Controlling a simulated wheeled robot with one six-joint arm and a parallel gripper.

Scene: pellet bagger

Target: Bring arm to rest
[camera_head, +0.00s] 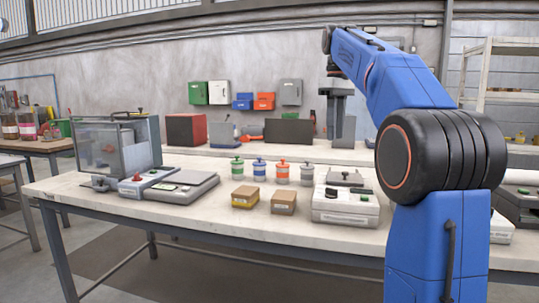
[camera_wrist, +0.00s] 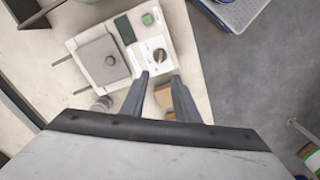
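My blue arm stands at the right of the head view, bent over at the top and reaching out above the workbench (camera_head: 150,212). My gripper (camera_head: 340,128) hangs down from its far end, above the back part of the bench. In the wrist view my gripper (camera_wrist: 160,76) shows two dark fingers with a gap between them, and nothing is held. A small cardboard box (camera_wrist: 163,97) shows beyond the gap, lower down on the bench. The grey-white sealing machine (camera_wrist: 108,60) lies just past the fingertips in that view, apart from them.
The sealing machine (camera_head: 345,207) stands beside two small boxes (camera_head: 283,202). Several lidded jars (camera_head: 282,172) stand behind them. A flat scale (camera_head: 182,188) and a clear-sided cabinet (camera_head: 112,148) are at the left. The bench's front strip is clear.

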